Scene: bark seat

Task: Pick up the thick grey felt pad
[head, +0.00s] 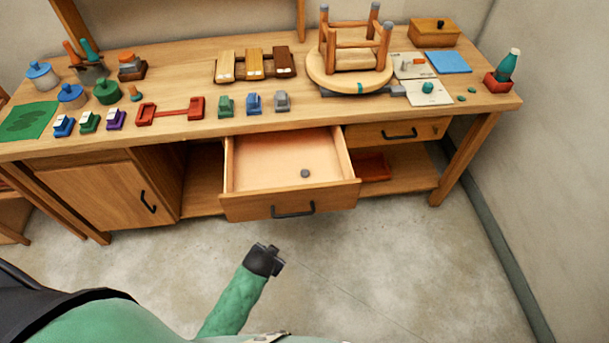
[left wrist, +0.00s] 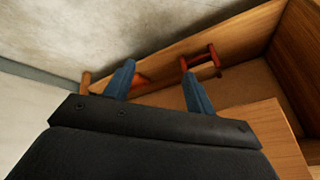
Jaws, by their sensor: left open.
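A small round grey pad (head: 305,173) lies flat on the floor of the pulled-out drawer (head: 262,178), towards its front right. My left gripper (head: 268,258) is in front of and below the drawer front, apart from the drawer and the pad. In the left wrist view its two blue fingers (left wrist: 158,75) are spread with nothing between them. The pad cannot be made out in the left wrist view. My right gripper is not in view.
The drawer's black handle (head: 293,210) faces me. The bench top (head: 190,75) above holds an upturned stool (head: 350,65), jars, blocks and a red clamp (head: 170,110). A red tray (head: 372,167) sits on the lower shelf. The floor (head: 400,260) in front is clear.

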